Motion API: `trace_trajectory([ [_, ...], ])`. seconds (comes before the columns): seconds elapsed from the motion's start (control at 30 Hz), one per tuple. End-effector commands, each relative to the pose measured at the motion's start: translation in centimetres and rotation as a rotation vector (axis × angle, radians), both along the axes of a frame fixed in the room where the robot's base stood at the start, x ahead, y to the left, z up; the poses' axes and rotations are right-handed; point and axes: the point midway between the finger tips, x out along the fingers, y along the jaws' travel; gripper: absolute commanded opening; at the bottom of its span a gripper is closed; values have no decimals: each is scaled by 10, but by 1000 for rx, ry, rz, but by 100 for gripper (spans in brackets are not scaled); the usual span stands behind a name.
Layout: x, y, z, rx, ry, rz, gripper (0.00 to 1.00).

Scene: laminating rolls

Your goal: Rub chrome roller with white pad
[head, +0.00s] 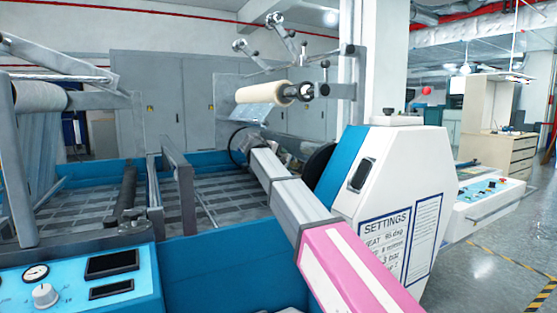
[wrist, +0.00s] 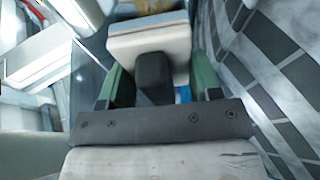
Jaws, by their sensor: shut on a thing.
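My gripper (wrist: 157,85) shows in the wrist view with its two green fingers shut on the dark handle (wrist: 154,72) of a pad. The white pad (wrist: 150,46) lies beyond the fingers, with a thin blue-grey layer along its far edge. In the head view my arm reaches up and left over the blue machine, and the gripper and pad cannot be made out at its far end. A grey cylinder (head: 312,147) behind my arm may be the chrome roller, but I cannot tell for sure. Contact between pad and roller cannot be seen.
A cream roll (head: 263,92) hangs on a bar above my arm. The white housing (head: 385,185) with a settings sheet stands close on the right. Upright grey bars (head: 176,185) and a blue control panel (head: 85,281) are left. Open floor lies far right.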

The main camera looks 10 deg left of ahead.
Motion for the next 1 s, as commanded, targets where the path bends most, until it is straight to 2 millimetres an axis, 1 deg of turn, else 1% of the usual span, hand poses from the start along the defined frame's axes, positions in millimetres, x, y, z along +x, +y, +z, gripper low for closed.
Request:
trace_trajectory([
  [0.27,-1,-3,-1,0,0,0,39],
  [0.6,-22,-16,0,0,0,1,39],
  [0.87,-27,-21,0,0,0,0,39],
  [1.0,-35,-27,-1,0,0,0,39],
])
